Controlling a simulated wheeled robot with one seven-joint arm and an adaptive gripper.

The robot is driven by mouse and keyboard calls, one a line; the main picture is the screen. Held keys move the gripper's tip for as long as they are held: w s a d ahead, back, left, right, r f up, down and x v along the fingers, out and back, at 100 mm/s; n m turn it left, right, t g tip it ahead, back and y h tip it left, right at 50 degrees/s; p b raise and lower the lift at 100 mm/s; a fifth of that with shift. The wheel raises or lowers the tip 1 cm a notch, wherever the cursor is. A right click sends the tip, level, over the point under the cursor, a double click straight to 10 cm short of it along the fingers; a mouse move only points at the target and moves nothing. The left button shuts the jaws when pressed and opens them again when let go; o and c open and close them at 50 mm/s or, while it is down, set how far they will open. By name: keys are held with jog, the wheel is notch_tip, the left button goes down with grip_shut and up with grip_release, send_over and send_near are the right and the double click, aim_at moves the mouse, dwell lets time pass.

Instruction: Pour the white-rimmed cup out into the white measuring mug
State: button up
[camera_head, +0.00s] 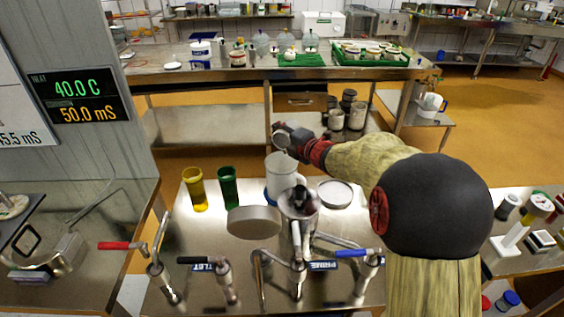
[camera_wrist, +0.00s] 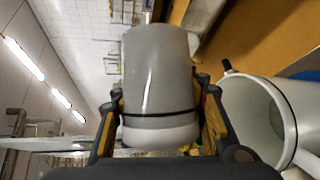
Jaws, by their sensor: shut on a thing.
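My gripper (camera_head: 297,143) is shut on the white-rimmed cup (camera_wrist: 158,75), a grey cup with a dark band and a white end. In the wrist view the cup sits between both fingers. It is held tilted well over, above the bench; its contents are hidden. The white measuring mug (camera_head: 281,170) stands upright just below the gripper in the head view, apart from the cup. In the wrist view the mug (camera_wrist: 285,115) is at the right, its open mouth partly visible. I see no stream between them.
A yellow tumbler (camera_head: 194,190) and a green tumbler (camera_head: 228,188) stand left of the mug. A round white dish (camera_head: 336,194) lies to its right. Metal taps (camera_head: 298,265) and a grey disc (camera_head: 254,222) are in front. A back bench (camera_head: 165,83) holds trays and pots.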

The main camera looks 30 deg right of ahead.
jog(key=p, duration=0.2)
jog(key=shift+d+m+g+p, duration=0.1)
jog(key=shift+m+g+p, duration=0.2)
jog(key=shift+p, duration=0.05)
jog(key=m+g+p, duration=0.1)
jog(key=p, duration=0.5)
jog(key=shift+w+d+f+y+p, duration=0.1)
jog(key=shift+f+y+p, duration=0.2)
jog(key=shift+f+p, duration=0.1)
jog(key=m+g+p, duration=0.1)
jog(key=p, duration=0.5)
jog(key=shift+r+y+p, duration=0.3)
jog(key=shift+r+p, duration=0.05)
jog(key=shift+r, duration=0.05)
jog(key=m+p, duration=0.1)
jog(key=p, duration=0.4)
jog(key=shift+d+f+g, duration=0.1)
jog(key=shift+f+g, duration=0.3)
jog(key=r+m+g+y+p, duration=0.1)
jog(key=m+p, duration=0.1)
jog(key=p, duration=1)
jog(key=shift+r+g+y, duration=0.3)
jog(key=shift+r+y, duration=0.05)
jog(key=shift+y, duration=0.05)
